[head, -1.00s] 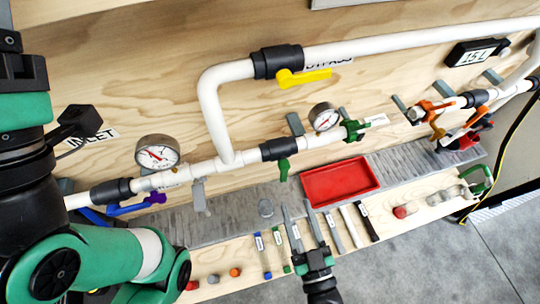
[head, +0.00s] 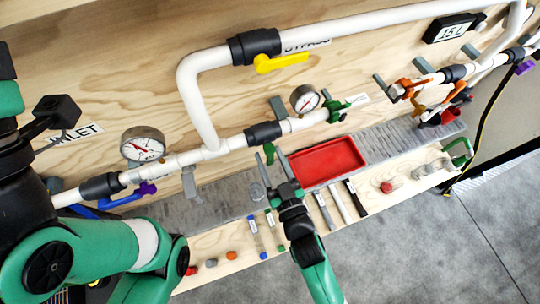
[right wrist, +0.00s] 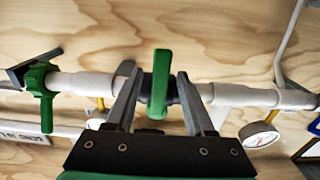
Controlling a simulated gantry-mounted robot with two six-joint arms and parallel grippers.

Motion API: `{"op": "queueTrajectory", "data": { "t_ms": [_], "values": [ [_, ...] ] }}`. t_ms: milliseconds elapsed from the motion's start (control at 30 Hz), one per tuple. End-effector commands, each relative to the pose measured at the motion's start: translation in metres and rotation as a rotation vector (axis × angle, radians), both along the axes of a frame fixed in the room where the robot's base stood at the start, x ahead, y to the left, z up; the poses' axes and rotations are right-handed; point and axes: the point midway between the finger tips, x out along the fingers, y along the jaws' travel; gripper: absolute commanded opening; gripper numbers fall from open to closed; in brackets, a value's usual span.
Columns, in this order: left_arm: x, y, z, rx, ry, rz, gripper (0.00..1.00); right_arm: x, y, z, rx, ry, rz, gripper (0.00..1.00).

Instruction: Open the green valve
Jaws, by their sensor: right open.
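The green valve handle (head: 269,153) sits on a black valve body (head: 263,133) in the lower white pipe. In the right wrist view the green handle (right wrist: 160,83) stands crosswise to the pipe. My right gripper (head: 271,163) is open, its two fingers pointing up toward the valve. In the right wrist view my right gripper's fingertips (right wrist: 155,80) are on either side of the handle, with gaps on both sides. I cannot tell whether the handle is deep between the fingers. My left gripper does not show.
A green knob (head: 338,108) and a gauge (head: 304,98) are on the pipe to the right. Another gauge (head: 143,144) is to the left. A yellow handle (head: 281,63) is on the bypass pipe above. A red tray (head: 327,161) and several small tools lie on the bench below.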

Motion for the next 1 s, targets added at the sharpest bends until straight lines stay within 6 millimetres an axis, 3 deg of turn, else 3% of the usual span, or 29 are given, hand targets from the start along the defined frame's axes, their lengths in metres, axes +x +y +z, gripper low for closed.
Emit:
{"op": "queueTrajectory", "data": {
  "t_ms": [267, 600, 1000],
  "values": [
    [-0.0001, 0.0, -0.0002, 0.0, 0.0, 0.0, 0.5, 0.0037, 0.0012, 0.0002, 0.001, 0.0, 0.0, 0.54],
    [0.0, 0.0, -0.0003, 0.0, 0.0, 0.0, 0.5, 0.0034, 0.0012, 0.0003, 0.001, 0.0, 0.0, 0.0],
    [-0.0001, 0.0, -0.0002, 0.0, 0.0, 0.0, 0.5, 0.0033, 0.0011, 0.0003, 0.001, 0.0, 0.0, 0.0]
  ]
}}
